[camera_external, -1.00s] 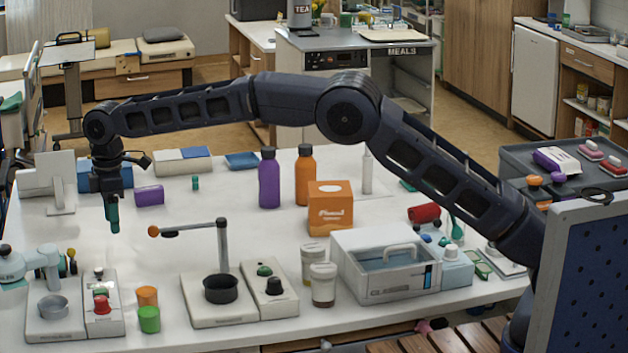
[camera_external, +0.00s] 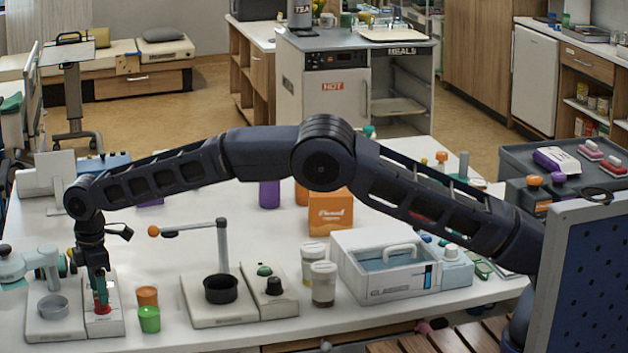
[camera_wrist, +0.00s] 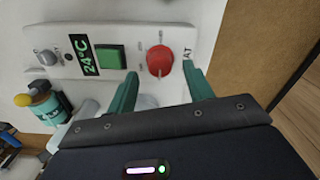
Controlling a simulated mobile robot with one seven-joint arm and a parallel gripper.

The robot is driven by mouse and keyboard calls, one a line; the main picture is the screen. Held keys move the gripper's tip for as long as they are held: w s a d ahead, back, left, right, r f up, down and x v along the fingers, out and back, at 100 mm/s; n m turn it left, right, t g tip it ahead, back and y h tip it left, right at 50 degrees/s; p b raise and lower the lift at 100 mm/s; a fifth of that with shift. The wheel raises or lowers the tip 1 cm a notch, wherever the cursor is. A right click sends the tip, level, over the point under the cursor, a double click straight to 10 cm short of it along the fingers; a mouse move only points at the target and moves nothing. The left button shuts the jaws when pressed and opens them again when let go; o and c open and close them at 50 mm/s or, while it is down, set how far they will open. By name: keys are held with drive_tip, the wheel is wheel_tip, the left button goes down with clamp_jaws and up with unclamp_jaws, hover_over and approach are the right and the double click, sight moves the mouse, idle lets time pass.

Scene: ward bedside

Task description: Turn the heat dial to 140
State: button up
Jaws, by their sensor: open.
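The red heat dial (camera_wrist: 160,61) sits on a white control box (camera_wrist: 208,30), with an "AT" label beside it, partly hidden. The display (camera_wrist: 83,55) on the same box reads 24°C, next to a green square button (camera_wrist: 110,57). My gripper (camera_wrist: 165,82) is open, with one green finger on each side of the dial's near edge; I cannot tell if either touches it. In the external view my gripper (camera_external: 101,287) points down over the box (camera_external: 104,328), and the red dial (camera_external: 102,309) shows just below the fingers.
Further right is a base with a black pot (camera_external: 221,289). A floor edge shows in the wrist view.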

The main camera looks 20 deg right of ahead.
drive_tip(key=shift+f, duration=1)
drive_tip(key=c, duration=1)
drive_tip(key=shift+m, duration=0.4)
drive_tip(key=m, duration=0.5)
drive_tip(key=shift+m, duration=0.3)
drive_tip(key=m, duration=0.5)
drive_tip(key=shift+m, duration=0.3)
